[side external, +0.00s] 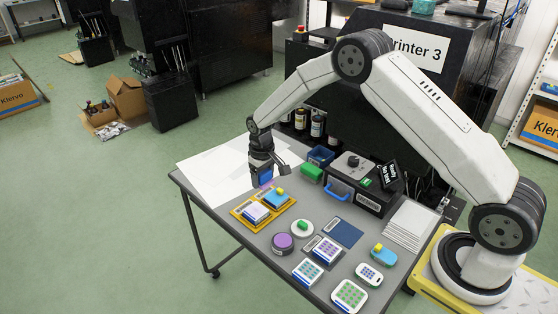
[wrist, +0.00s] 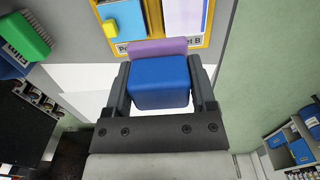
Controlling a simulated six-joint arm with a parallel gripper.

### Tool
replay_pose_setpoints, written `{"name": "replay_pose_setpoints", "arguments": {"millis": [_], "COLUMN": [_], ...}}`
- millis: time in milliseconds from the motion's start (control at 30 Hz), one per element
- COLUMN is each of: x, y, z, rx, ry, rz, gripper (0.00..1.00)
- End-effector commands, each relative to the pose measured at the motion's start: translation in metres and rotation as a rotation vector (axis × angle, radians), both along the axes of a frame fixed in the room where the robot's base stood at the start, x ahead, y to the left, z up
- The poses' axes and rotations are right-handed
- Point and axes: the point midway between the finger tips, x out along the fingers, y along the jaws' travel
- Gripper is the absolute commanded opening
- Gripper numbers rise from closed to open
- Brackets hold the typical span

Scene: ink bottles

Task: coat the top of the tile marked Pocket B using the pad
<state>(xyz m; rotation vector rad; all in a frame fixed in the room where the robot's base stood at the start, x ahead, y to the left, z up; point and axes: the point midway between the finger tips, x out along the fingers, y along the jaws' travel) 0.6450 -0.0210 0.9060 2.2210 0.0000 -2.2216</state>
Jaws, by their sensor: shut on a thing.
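My gripper (wrist: 160,92) is shut on a blue-backed pad (wrist: 160,82) with a purple face showing past its far edge. In the side view my gripper (side external: 264,170) holds the pad (side external: 265,178) above the table, just behind the orange tray (side external: 237,212). The tray has two pockets. In the wrist view, the pale lilac-white tile (wrist: 183,18) lies by a label ending in "et B"; the pad hides part of the labels. The blue tile (wrist: 124,22) in the other pocket carries a yellow block (wrist: 111,28). The pale tile (side external: 256,213) is at the tray's near left in the side view.
Several dotted blocks (side external: 326,250) fill the near right. A black box (side external: 355,190) stands behind. White sheets (side external: 210,170) cover the table's left end.

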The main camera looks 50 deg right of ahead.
Motion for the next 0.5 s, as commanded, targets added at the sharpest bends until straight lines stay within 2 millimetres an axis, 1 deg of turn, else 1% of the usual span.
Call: {"name": "replay_pose_setpoints", "arguments": {"millis": [267, 500], "x": [0.000, 0.000], "y": [0.000, 0.000], "z": [-0.017, -0.037], "rx": [0.001, 0.001], "ry": [0.001, 0.001], "rz": [0.000, 0.000], "gripper": [0.25, 0.25]}}
